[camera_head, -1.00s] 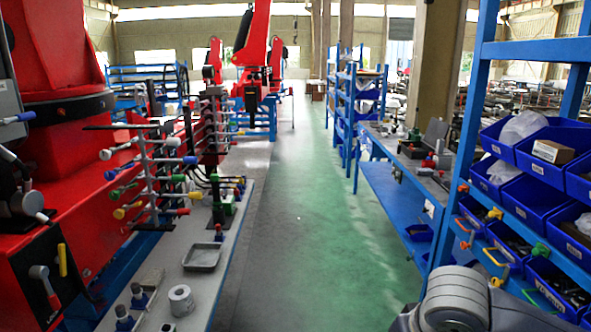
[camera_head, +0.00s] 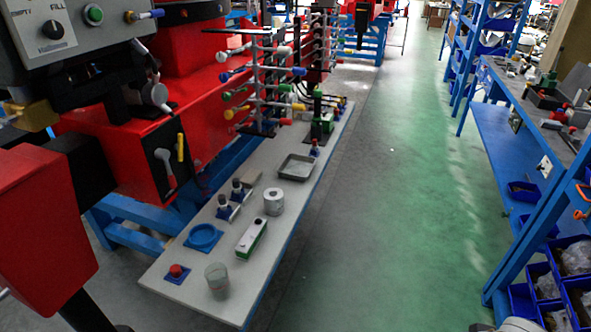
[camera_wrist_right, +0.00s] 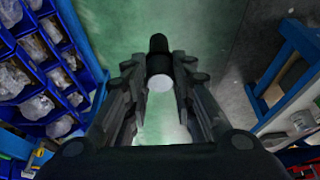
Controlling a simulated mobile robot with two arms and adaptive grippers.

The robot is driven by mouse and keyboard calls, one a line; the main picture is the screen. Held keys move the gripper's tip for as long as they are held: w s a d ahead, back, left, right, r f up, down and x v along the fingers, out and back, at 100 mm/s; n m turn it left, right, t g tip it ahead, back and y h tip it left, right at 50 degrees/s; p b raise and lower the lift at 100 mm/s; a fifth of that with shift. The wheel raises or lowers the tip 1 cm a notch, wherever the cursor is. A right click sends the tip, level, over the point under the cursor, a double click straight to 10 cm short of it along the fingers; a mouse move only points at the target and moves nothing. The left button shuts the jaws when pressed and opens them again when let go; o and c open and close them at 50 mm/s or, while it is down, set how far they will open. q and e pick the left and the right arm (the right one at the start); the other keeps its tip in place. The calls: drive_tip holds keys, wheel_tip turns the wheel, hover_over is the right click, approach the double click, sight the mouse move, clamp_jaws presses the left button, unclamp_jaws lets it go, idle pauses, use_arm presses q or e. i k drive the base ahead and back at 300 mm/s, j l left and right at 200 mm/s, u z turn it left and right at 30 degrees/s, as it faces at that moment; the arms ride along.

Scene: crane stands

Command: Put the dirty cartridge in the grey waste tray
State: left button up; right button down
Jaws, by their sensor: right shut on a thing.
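The grey waste tray (camera_head: 297,167) is a shallow, dark-rimmed tray lying on the long pale bench, and its floor looks empty. My right gripper (camera_wrist_right: 160,72) is shut on a small cylinder (camera_wrist_right: 159,83) with a pale round end and a dark part beyond it. This may be the dirty cartridge, but no dirt can be made out. In the right wrist view it is over green floor, away from the bench. My left gripper is not in view.
On the bench (camera_head: 262,285) stand a white hollow cylinder (camera_head: 273,202), a green-and-white box (camera_head: 251,238), a clear beaker (camera_head: 217,280), a blue dish (camera_head: 204,238) and a red button (camera_head: 176,272). A lever rack stands behind the tray. Blue shelving is at right; the aisle (camera_head: 400,220) is clear.

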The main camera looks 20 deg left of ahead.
sight(297, 168)
drive_tip(key=i+u, duration=0.45)
drive_tip(key=i+l+u, duration=0.25)
drive_tip(key=u, duration=0.2)
drive_tip(key=i+l+u, duration=0.7)
drive_tip(key=u, duration=0.2)
drive_tip(key=i+l+u, duration=0.15)
drive_tip(key=l+u, duration=0.3)
drive_tip(key=l, duration=0.15)
